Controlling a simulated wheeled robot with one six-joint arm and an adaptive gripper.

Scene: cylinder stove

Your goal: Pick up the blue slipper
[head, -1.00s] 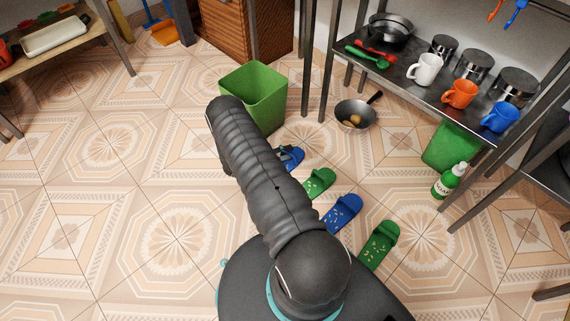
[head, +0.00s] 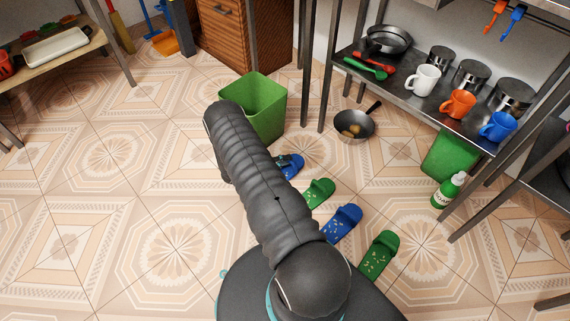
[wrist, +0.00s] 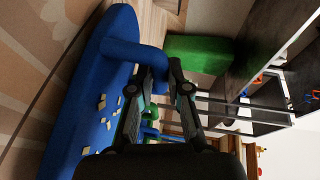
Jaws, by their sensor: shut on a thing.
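In the wrist view a blue slipper (wrist: 92,110) with pale specks on its sole fills the left side. Its strap (wrist: 133,50) reaches between the fingertips of my gripper (wrist: 162,72), which is shut on it. In the head view my gripper is hidden behind my arm. One blue slipper (head: 291,165) shows there beside my arm, partly covered by it. Another blue slipper (head: 343,222) lies nearer on the floor. I cannot tell for certain from the head view which one is held.
A green slipper (head: 318,193) lies between the blue ones, and another green slipper (head: 380,254) lies nearest. A green bin (head: 268,115) and a pan (head: 354,126) stand beyond. A metal shelf (head: 405,90) with mugs is at right. The tiled floor at left is clear.

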